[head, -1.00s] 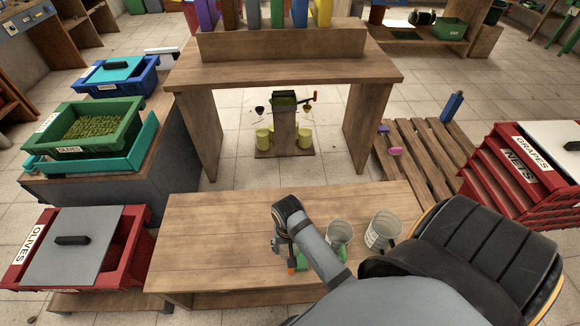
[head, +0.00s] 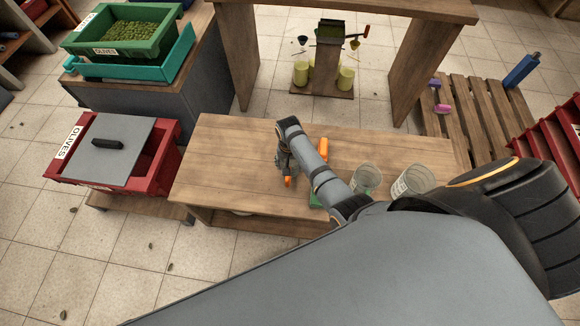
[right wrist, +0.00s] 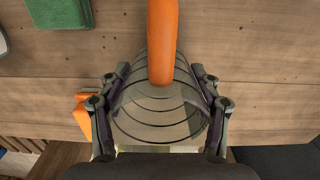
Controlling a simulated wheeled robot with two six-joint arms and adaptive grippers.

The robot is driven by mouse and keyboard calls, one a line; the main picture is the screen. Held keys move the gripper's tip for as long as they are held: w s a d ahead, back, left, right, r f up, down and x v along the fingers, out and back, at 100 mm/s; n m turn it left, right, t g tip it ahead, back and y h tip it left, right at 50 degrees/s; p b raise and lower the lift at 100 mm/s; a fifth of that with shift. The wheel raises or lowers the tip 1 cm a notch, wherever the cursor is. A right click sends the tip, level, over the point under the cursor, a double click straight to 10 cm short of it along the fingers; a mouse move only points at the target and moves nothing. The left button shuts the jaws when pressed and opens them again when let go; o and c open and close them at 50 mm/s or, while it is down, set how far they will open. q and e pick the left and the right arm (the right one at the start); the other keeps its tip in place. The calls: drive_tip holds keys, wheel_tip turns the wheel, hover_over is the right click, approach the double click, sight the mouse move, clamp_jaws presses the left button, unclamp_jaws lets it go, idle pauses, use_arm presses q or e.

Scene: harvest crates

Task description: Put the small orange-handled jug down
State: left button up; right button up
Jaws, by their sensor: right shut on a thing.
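The small jug (right wrist: 160,118) is clear with dark rings and an orange handle (right wrist: 161,40). My right gripper (right wrist: 160,115) is shut around its body, one finger on each side, in the right wrist view. In the head view my right gripper (head: 285,170) is over the left part of the wooden table (head: 235,150), and the orange handle (head: 288,181) shows just below it, on the near side. The gripper and arm hide most of the jug there. I cannot tell whether its base touches the table. My left gripper is not in view.
Another orange thing (head: 323,147) lies right of the gripper. A green item (head: 315,200) is near the table's front edge, partly behind my arm. Two clear containers (head: 366,180) stand further right. A red olive crate (head: 168,150) is left of the table. The table's left end is clear.

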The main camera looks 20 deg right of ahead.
drive_tip(key=shift+f, duration=0.35)
drive_tip(key=shift+f, duration=0.15)
drive_tip(key=o, duration=1.2)
drive_tip(key=shift+c, duration=0.2)
